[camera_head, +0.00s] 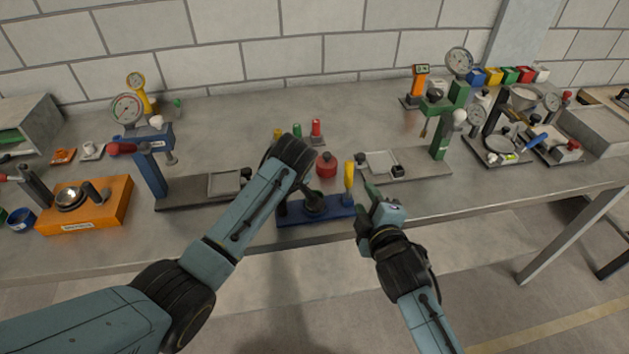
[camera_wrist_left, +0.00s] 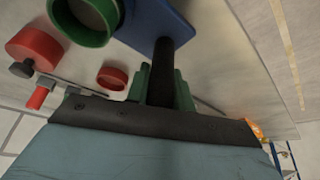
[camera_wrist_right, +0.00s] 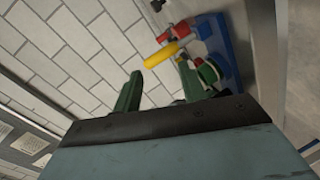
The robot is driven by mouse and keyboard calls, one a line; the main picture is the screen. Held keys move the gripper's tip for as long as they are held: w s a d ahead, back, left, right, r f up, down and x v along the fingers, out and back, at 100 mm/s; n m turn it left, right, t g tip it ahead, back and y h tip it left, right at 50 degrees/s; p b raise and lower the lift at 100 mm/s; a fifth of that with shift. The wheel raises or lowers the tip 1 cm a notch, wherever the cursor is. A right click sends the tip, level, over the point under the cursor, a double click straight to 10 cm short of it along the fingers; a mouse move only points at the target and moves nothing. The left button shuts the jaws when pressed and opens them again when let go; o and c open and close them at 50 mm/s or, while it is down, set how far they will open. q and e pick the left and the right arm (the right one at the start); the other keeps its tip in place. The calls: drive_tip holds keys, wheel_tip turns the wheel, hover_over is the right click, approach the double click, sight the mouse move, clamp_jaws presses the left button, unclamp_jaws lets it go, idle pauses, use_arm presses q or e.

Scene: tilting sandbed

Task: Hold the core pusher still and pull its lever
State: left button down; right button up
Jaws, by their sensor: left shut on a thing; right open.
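The core pusher has a blue base (camera_head: 318,216) at the table's front edge, with a yellow-handled lever (camera_head: 349,175) at its right end. In the left wrist view a dark post (camera_wrist_left: 161,75) rises from its blue plate (camera_wrist_left: 160,25), beside a green ring (camera_wrist_left: 82,22). My left gripper (camera_wrist_left: 162,88) is shut on this post; in the head view my wrist hides its fingers. My right gripper (camera_head: 374,192) is open and empty, just right of the lever. In the right wrist view the yellow handle (camera_wrist_right: 162,54) lies beyond the fingertips, apart from them.
A red round pot (camera_head: 326,166) and small coloured pieces (camera_head: 316,128) stand behind the pusher. A press with a grey base (camera_head: 190,190) is at left, a green-posted stand (camera_head: 440,140) at right. An orange block (camera_head: 105,205) sits at far left.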

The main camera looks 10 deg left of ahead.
drive_tip(key=w+r+m+g+h, duration=0.1)
drive_tip(key=w+m+g, duration=0.2)
drive_tip(key=w+m, duration=0.25)
drive_tip(key=m+g, duration=0.6)
drive_tip(key=g, duration=0.2)
approach(351, 168)
drive_tip(key=shift+h, duration=0.3)
drive_tip(key=x, duration=1.2)
drive_tip(key=shift+a+r, duration=0.1)
drive_tip(key=shift+a, duration=0.1)
drive_tip(key=shift+c, duration=0.3)
clamp_jaws()
